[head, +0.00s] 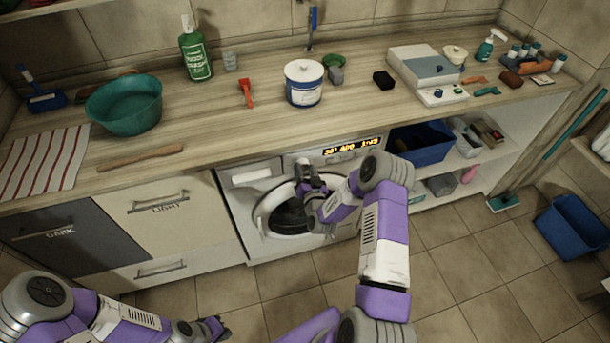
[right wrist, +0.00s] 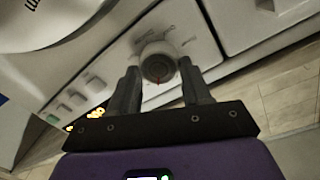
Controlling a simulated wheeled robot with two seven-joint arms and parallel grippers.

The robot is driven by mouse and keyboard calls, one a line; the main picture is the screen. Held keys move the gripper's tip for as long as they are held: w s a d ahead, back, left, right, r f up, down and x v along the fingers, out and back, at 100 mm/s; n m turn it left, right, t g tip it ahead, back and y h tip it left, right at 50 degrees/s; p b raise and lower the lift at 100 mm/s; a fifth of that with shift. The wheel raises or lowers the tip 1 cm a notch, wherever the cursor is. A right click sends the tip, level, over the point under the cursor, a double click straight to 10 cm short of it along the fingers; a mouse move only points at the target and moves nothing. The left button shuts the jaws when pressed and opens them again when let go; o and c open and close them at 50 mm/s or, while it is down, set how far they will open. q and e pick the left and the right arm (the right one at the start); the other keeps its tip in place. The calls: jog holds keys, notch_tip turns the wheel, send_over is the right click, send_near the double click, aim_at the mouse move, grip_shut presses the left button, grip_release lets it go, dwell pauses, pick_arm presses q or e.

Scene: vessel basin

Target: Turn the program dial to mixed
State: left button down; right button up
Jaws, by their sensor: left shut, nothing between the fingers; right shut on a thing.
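The white washing machine (head: 240,203) stands under the worktop, with a lit display (head: 345,147) on its front panel. In the right wrist view the round program dial (right wrist: 158,66) sits on the white panel between my fingers, with a small red mark at its lower edge. My right gripper (right wrist: 160,80) is shut on the dial, one finger on each side. In the head view my right gripper (head: 305,178) is in front of the machine and hides the dial. The dial's labels are too small to read. My left gripper (head: 214,328) is shut and empty, low over the floor.
The round door (head: 262,218) of the machine is just below my right gripper. Drawers (head: 160,205) are left of the machine. Open shelves with a blue bin (head: 425,150) are right of it. The worktop above holds a green basin (head: 125,105) and a white tub (head: 304,85).

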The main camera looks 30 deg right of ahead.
jog(key=m+b, duration=0.3)
jog(key=m, duration=0.2)
jog(key=shift+d+f+y+b, duration=0.15)
jog(key=shift+d+y+b, duration=0.05)
jog(key=shift+y+b, duration=0.2)
jog(key=m+b, duration=0.2)
jog(key=m, duration=0.2)
jog(key=shift+m+b, duration=0.3)
jog(key=shift+m, duration=0.1)
jog(key=shift+y, duration=0.3)
jog(key=o, duration=1.1)
jog(key=shift+c, duration=0.2)
jog(key=p+v, duration=0.1)
jog(key=v, duration=0.6)
jog(key=shift+s, duration=0.35)
jog(key=shift+a, duration=0.15)
